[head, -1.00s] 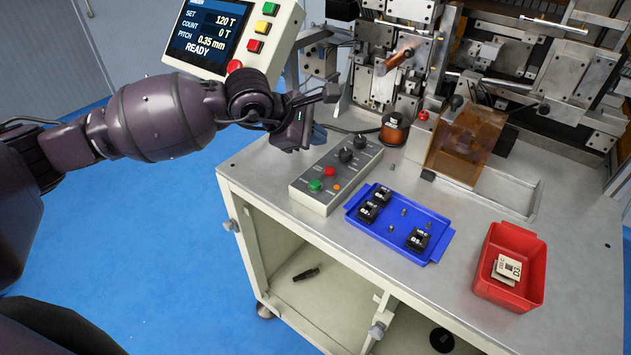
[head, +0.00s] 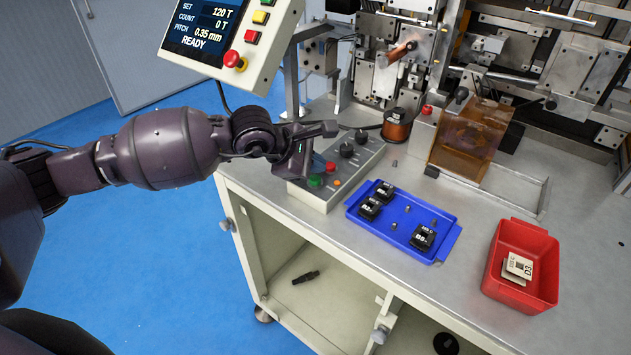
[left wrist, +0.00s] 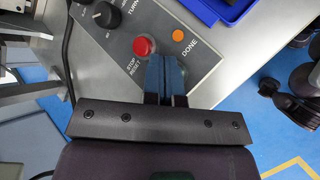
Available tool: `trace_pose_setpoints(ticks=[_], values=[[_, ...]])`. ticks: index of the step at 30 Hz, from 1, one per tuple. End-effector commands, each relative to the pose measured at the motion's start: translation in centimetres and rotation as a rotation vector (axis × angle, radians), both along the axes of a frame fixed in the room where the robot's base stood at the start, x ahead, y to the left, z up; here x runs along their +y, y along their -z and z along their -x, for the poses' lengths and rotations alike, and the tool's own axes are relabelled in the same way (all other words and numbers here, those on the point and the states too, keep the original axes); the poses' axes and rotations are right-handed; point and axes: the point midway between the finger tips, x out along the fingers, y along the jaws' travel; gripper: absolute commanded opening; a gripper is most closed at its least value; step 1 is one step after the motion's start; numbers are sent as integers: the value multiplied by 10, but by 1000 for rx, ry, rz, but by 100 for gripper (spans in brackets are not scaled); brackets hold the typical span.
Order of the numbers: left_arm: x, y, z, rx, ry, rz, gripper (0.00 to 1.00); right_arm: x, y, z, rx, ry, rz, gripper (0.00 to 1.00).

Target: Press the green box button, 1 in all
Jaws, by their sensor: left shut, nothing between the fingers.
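The grey control box (head: 357,160) sits on the table's left part, with a green button (head: 315,181) at its near end. A red button (head: 331,167) and an orange lamp (head: 337,183) are close to it. My left gripper (head: 307,170) is shut and empty, pointing down just above the green button; I cannot tell whether it touches. In the left wrist view the shut blue fingertips (left wrist: 165,62) lie over the box beside the red stop button (left wrist: 143,46) and the orange done lamp (left wrist: 178,35). The green button is hidden there. My right gripper is not in view.
A blue tray (head: 395,232) with black parts lies right of the box, and a red bin (head: 520,292) further right. A copper spool (head: 397,125) and winder parts stand behind. A screen panel (head: 215,38) with its own buttons is at upper left.

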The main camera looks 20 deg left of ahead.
Motion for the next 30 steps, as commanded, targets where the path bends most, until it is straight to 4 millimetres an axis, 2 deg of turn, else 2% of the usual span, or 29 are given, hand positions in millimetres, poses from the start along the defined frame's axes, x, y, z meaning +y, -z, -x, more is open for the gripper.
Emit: trace_pose_setpoints(ticks=[13,30], values=[[0,0,0,-1,0,0,0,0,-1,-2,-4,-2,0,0],[0,0,0,-1,1,-1,0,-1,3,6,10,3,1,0]])
